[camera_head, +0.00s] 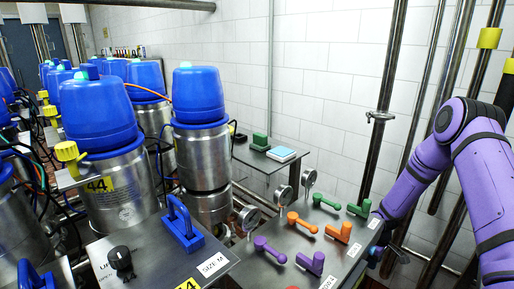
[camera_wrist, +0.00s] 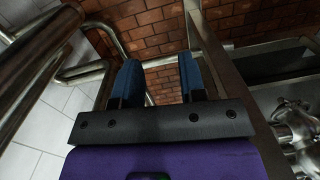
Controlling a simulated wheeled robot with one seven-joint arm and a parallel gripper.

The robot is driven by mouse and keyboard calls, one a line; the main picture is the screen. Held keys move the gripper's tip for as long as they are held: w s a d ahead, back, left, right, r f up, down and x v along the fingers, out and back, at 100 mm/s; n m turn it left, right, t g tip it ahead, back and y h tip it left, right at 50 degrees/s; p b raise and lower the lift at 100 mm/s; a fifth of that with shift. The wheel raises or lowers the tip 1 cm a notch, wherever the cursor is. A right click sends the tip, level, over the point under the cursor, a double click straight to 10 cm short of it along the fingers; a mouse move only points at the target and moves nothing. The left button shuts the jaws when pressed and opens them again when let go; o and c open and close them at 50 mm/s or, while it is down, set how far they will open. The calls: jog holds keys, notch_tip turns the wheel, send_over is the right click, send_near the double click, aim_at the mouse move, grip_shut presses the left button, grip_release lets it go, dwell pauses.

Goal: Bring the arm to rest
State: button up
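My purple arm shows at the right edge of the head view, bent at the elbow, with its lower part reaching down beside the right end of the valve panel (camera_head: 300,240). In the wrist view my gripper (camera_wrist: 158,80) shows two blue fingers set wide apart on a dark bar. Nothing is between the fingers. Beyond them are a brick surface (camera_wrist: 150,30) and metal pipes (camera_wrist: 85,75).
The panel carries green, orange and purple handles (camera_head: 270,250). Steel canisters with blue caps (camera_head: 197,95) fill the left side. Vertical pipes (camera_head: 385,100) stand along the white tiled wall, close to my arm.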

notch_tip(320, 180, up, 22)
jog(key=a+m+t+h, duration=0.1)
jog(key=m, duration=0.1)
jog(key=s+a+r+m+t, duration=0.1)
jog(key=s+a+r, duration=0.15)
jog(key=r, duration=0.55)
jog(key=s+a+r+m+t, duration=0.1)
jog(key=s+r, duration=0.3)
jog(key=r, duration=0.5)
jog(key=s+a+r+m+t, duration=0.15)
jog(key=s+a+r, duration=0.25)
jog(key=s+r, duration=0.75)
jog(key=s+a+r+m, duration=0.1)
jog(key=s+a, duration=0.1)
jog(key=s, duration=0.6)
jog(key=s+a+r+m+t+y, duration=0.1)
jog(key=s+a+r, duration=0.1)
jog(key=s, duration=0.6)
jog(key=shift+r, duration=0.25)
jog(key=shift+m+t, duration=0.25)
